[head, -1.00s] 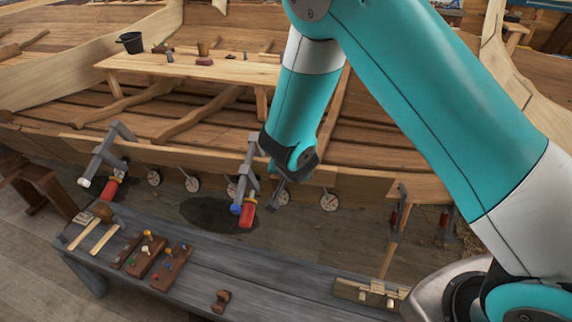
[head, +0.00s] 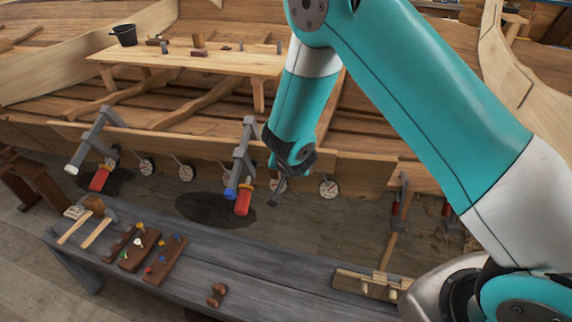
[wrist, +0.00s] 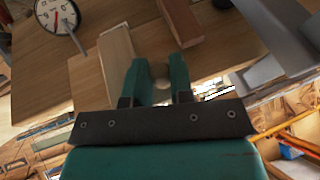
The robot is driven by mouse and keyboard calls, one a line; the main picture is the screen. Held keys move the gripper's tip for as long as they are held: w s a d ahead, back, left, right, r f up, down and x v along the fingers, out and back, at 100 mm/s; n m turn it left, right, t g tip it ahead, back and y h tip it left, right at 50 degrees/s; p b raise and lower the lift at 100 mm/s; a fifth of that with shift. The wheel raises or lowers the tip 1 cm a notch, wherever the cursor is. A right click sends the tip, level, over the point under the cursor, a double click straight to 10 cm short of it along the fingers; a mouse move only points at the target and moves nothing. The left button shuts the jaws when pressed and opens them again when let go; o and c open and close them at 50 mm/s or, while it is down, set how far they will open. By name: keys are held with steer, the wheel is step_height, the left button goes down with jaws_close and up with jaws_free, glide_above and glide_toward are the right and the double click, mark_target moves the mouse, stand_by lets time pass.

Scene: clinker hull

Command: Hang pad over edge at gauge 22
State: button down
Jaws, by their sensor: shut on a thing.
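My gripper (head: 275,196) hangs just outside the hull's upper plank (head: 345,165), to the right of the second clamp. In the wrist view my gripper (wrist: 160,72) has its two teal fingers close together on a small pale thing, which I take to be the pad (wrist: 161,76); most of it is hidden. Round white gauges hang along the plank: one (head: 278,184) is right behind the gripper, another (head: 328,188) is to its right. A gauge dial (wrist: 58,15) also shows at the wrist view's upper left. I cannot read the numbers in the head view.
Grey clamps with red handles grip the plank, one (head: 242,160) close left of my gripper, one (head: 95,145) farther left. A grey bench (head: 250,265) in front carries mallets, brown blocks, a small brown piece (head: 217,294) and a pale rack (head: 350,281).

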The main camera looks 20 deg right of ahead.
steer(key=shift+f+b, duration=0.2)
steer(key=shift+b, duration=0.1)
stand_by(0.4)
steer(key=c, duration=0.9)
jaws_free()
steer(key=b+v, duration=0.4)
steer(key=v, duration=1.3)
steer(key=shift+s+r, duration=0.1)
steer(key=shift+s, duration=0.05)
